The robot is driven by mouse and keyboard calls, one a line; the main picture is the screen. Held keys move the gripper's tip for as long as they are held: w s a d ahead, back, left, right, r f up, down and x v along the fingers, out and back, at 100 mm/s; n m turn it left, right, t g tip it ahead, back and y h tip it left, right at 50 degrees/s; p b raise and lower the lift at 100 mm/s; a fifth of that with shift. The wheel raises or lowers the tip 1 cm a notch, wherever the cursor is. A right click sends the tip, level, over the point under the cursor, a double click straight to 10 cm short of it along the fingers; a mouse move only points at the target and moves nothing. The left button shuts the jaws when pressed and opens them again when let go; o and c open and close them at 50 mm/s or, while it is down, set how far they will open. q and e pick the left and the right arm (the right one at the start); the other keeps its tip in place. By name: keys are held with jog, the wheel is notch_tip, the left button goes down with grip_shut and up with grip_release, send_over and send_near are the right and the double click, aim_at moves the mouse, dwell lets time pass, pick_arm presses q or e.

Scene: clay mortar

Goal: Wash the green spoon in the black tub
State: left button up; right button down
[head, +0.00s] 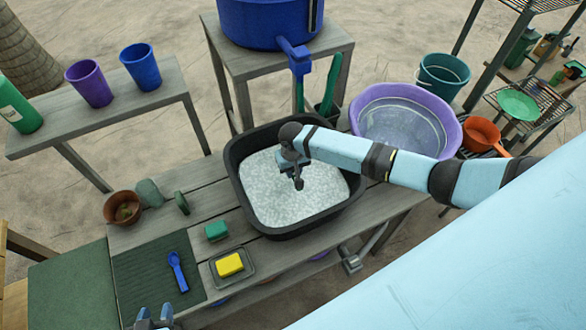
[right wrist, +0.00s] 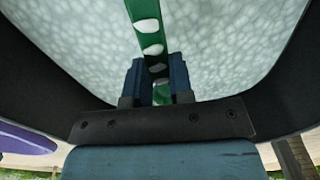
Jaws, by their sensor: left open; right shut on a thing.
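The black tub (head: 240,185) stands on the slatted table and is full of white suds (head: 325,190). My right gripper (head: 298,184) reaches down into the tub, low over the suds. In the right wrist view my right gripper (right wrist: 158,82) is shut on the green spoon (right wrist: 140,10). White foam patches lie along the spoon's green shaft, and its far end runs out of that view. In the head view the spoon cannot be made out. My left gripper (head: 155,318) is open and empty at the bottom edge, near the front of the dark green mat.
A blue spoon (head: 177,272) lies on the mat (head: 140,265). A yellow sponge (head: 230,264) on a small tray and a green sponge (head: 217,230) sit left of the tub. A purple basin (head: 450,120) stands behind right. A blue barrel's tap (head: 298,62) hangs behind the tub.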

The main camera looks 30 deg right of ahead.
notch_tip(320, 180, up, 3)
jog(key=shift+f, duration=0.1)
notch_tip(320, 180, up, 2)
jog(key=shift+r, duration=0.25)
notch_tip(320, 180, up, 2)
jog(key=shift+r, duration=0.9)
pick_arm(q)
jog(key=shift+r+n, duration=0.3)
jog(key=shift+s+f, duration=0.2)
jog(key=shift+f, duration=0.05)
